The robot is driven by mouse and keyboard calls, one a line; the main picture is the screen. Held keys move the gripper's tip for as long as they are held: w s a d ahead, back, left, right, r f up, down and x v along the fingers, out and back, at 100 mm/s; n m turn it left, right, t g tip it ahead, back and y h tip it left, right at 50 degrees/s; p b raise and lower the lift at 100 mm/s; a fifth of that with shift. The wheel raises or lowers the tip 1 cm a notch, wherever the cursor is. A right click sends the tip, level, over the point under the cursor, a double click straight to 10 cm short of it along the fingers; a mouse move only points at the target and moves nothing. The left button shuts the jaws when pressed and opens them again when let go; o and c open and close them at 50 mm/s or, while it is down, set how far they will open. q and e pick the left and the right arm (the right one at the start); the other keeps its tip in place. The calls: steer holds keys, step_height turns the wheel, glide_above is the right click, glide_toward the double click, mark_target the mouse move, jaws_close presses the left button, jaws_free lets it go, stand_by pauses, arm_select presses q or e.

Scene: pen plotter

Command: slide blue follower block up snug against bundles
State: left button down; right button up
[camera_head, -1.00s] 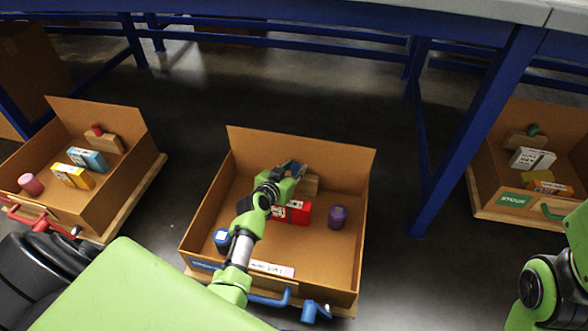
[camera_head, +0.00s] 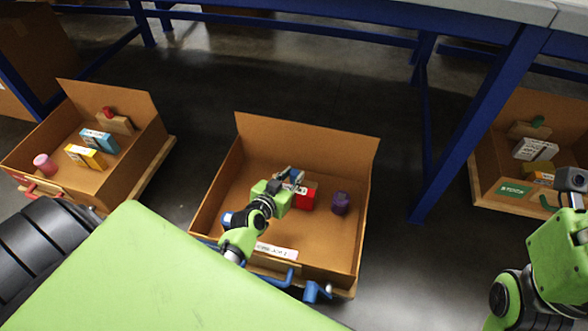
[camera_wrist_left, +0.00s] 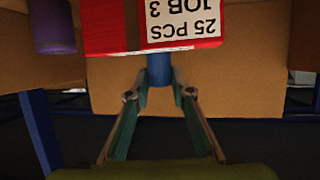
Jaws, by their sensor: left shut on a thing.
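The middle cardboard box (camera_head: 345,240) holds a red bundle (camera_head: 308,200) and a purple cylinder (camera_head: 341,203). My left gripper (camera_head: 291,178) reaches down into this box, just behind the red bundle. In the left wrist view, its fingertips (camera_wrist_left: 160,92) are shut on the blue knob (camera_wrist_left: 159,70) of the follower block. The red bundle (camera_wrist_left: 110,25), with a white label reading "25 PCS JOB 3", appears close by the knob. The follower block's wooden body is mostly hidden in the head view; I cannot tell whether it touches the bundle.
Similar boxes stand left (camera_head: 135,165) and right (camera_head: 482,180). A blue table leg (camera_head: 470,140) rises right of the middle box.

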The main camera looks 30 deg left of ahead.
arm_select(q)
steer(key=c, duration=2)
jaws_free()
steer(key=shift+c, duration=0.2)
steer(key=v, duration=0.7)
steer(key=shift+s, duration=0.25)
steer(key=shift+r, duration=0.1)
